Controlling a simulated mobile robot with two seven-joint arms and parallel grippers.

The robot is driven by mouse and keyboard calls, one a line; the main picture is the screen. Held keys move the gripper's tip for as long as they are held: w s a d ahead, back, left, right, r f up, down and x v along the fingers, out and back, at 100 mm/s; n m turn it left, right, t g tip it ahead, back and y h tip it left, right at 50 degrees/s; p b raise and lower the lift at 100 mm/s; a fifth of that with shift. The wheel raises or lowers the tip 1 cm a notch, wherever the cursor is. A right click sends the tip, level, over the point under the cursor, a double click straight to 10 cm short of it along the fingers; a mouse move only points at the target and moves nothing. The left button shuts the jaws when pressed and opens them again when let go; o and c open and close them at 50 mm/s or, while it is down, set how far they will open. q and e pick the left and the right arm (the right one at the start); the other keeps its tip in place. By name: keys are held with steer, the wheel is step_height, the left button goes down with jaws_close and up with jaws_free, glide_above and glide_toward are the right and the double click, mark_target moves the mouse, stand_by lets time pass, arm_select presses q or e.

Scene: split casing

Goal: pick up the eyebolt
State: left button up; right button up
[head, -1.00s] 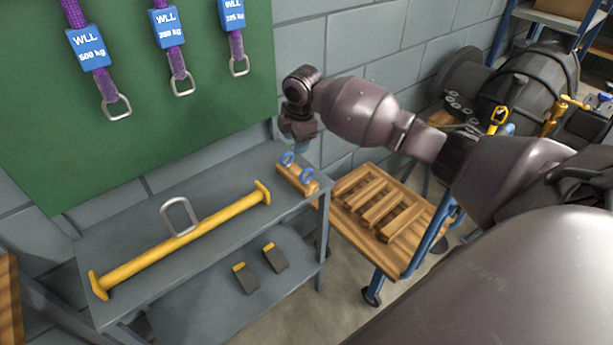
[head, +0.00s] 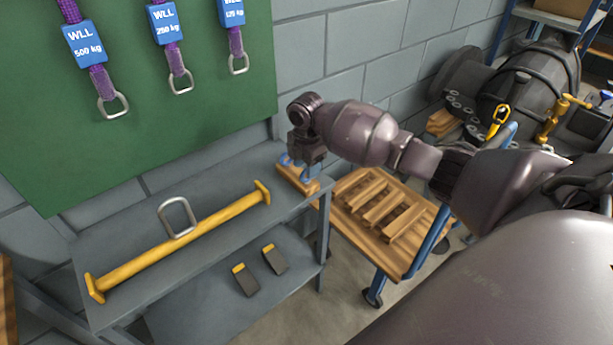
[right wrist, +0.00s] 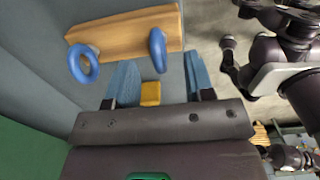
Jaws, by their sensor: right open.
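Two blue eyebolts stand in a wooden block (head: 312,188) at the right end of the upper grey shelf. In the right wrist view, the left eyebolt (right wrist: 83,63) and the right eyebolt (right wrist: 157,50) rise from the block (right wrist: 120,33). My right gripper (head: 303,163) is just above the block and partly hides the eyebolts in the head view. Its blue fingers are open and empty (right wrist: 161,75). The right eyebolt is in line with the gap between them, just beyond the tips; contact cannot be told. My left gripper is not in view.
A yellow lifting beam (head: 180,241) with a grey shackle (head: 177,217) lies along the same shelf (head: 150,205). Two yellow-ended dark blocks (head: 274,259) lie on the lower shelf. A wooden-topped cart (head: 385,245) stands to the right, and a green board (head: 190,120) hangs behind.

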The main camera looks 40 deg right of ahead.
step_height(320, 180, down, 4)
steer(key=shift+d+f+b, duration=0.1)
steer(key=shift+d+b, duration=0.05)
steer(key=shift+b, duration=0.25)
jaws_close()
